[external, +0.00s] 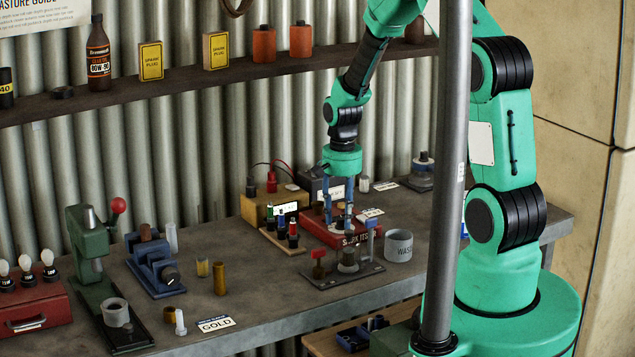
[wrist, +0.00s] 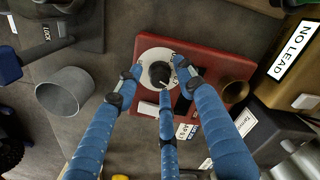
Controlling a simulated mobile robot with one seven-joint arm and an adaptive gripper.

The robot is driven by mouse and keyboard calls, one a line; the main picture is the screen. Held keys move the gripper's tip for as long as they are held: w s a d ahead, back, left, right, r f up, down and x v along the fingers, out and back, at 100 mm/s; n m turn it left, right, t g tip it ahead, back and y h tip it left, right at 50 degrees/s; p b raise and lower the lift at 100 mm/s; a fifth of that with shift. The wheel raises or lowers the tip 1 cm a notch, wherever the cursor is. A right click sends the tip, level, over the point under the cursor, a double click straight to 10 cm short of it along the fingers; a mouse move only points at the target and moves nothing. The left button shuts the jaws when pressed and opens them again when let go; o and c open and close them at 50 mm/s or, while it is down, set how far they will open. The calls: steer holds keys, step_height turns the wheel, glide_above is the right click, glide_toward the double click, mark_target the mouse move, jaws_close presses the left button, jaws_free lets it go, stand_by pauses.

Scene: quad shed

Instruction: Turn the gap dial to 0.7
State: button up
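The red spark tester box (external: 315,228) stands on the bench below my gripper (external: 339,208). In the wrist view the red box (wrist: 205,62) carries a white round dial plate (wrist: 146,58) with a black knob (wrist: 159,73). A pale pointer mark shows on the knob, towards its lower side. The dial's numbers are mostly hidden or too small to read. My gripper (wrist: 160,80) has three blue fingers spread around the knob, with visible gaps between fingertips and knob. It is open and holds nothing. Whether the fingertips reach down to the knob's height I cannot tell.
A grey waste cup (external: 398,246) stands right of the box; it also shows in the wrist view (wrist: 66,92). A flat stand (external: 345,272) with small parts lies in front. A yellow box (external: 262,207) and a dark box (external: 318,183) stand behind. A grey post crosses the external view.

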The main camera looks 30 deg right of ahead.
step_height(320, 180, up, 12)
stand_by(0.9)
stand_by(0.4)
step_height(320, 180, up, 10)
steer(key=f+n+t+b, duration=0.1)
steer(key=n+b, duration=0.1)
glide_above(342, 218)
steer(key=s+a, duration=0.1)
steer(key=s, duration=0.4)
steer(key=s+a+r+n+t+b, duration=0.1)
steer(key=s+r+t, duration=0.1)
steer(key=s+r, duration=0.65)
steer(key=s+r+n+t+b, duration=0.1)
steer(key=s+n, duration=0.1)
steer(key=s, duration=0.7)
steer(key=s+a+r+n+t+b, duration=0.1)
steer(key=s+r+n+b, duration=0.1)
steer(key=s, duration=0.7)
steer(key=shift+s+a+r+t, duration=0.15)
steer(key=shift+s+a+t, duration=0.1)
steer(key=shift+s+t, duration=0.1)
